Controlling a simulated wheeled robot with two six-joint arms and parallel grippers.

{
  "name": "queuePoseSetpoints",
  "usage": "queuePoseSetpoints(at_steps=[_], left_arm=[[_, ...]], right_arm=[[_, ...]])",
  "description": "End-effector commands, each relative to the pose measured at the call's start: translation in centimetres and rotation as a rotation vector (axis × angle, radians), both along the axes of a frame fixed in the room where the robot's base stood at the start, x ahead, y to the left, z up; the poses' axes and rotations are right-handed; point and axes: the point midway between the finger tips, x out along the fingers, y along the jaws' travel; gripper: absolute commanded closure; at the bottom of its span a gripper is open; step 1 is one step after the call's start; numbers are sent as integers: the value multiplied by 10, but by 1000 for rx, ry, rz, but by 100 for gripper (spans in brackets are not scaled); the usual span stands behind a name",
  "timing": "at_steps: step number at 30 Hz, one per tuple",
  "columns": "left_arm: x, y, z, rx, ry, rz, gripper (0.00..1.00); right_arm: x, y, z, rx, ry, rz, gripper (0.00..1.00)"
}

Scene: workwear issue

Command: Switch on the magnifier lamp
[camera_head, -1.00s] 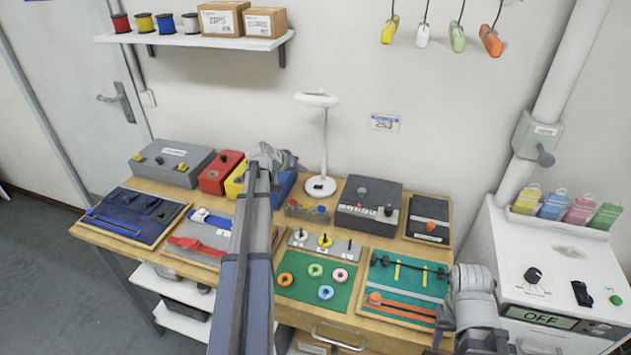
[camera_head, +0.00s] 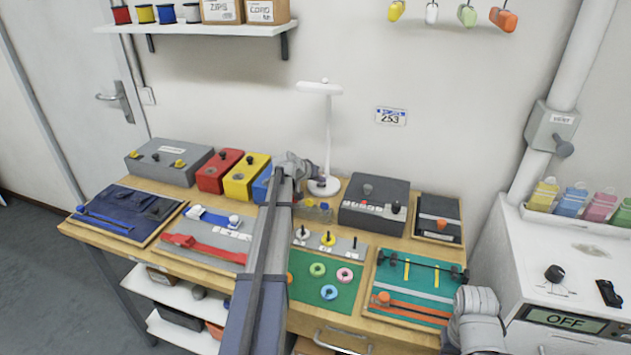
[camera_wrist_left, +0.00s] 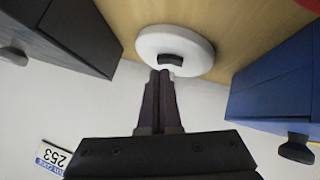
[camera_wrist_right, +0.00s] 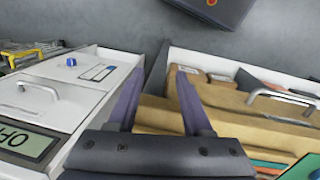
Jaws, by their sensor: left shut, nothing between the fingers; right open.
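The white magnifier lamp (camera_head: 328,130) stands upright at the back of the wooden table, its round head on a thin post. Its round white base (camera_wrist_left: 150,42) shows in the left wrist view, with a small dark switch (camera_wrist_left: 172,60) on it. My left gripper (camera_head: 318,182) is at the lamp base, shut and empty. In the left wrist view its fingertips (camera_wrist_left: 163,74) are right by the switch; I cannot tell whether they touch it. My right gripper (camera_wrist_right: 157,85) is open and empty, near the table's right front; its wrist shows in the head view.
A dark grey box (camera_head: 373,205) stands right of the lamp base, and a blue box (camera_head: 262,187) stands left of it. Yellow (camera_head: 247,177) and red (camera_head: 219,171) boxes stand farther left. A white cabinet (camera_head: 510,250) with an OFF display is at the right.

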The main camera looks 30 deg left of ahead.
Motion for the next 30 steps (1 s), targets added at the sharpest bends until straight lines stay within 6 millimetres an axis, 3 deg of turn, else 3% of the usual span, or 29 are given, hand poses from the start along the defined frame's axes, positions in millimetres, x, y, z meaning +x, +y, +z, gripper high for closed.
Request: queuePoseSetpoints(at_steps=[17,30], left_arm=[[1,-8,-11,65,17,-1,100],[0,-1,-10,64,17,1,100]], right_arm=[[0,0,-8,0,0,0,50],[0,0,-7,0,0,0,50]])
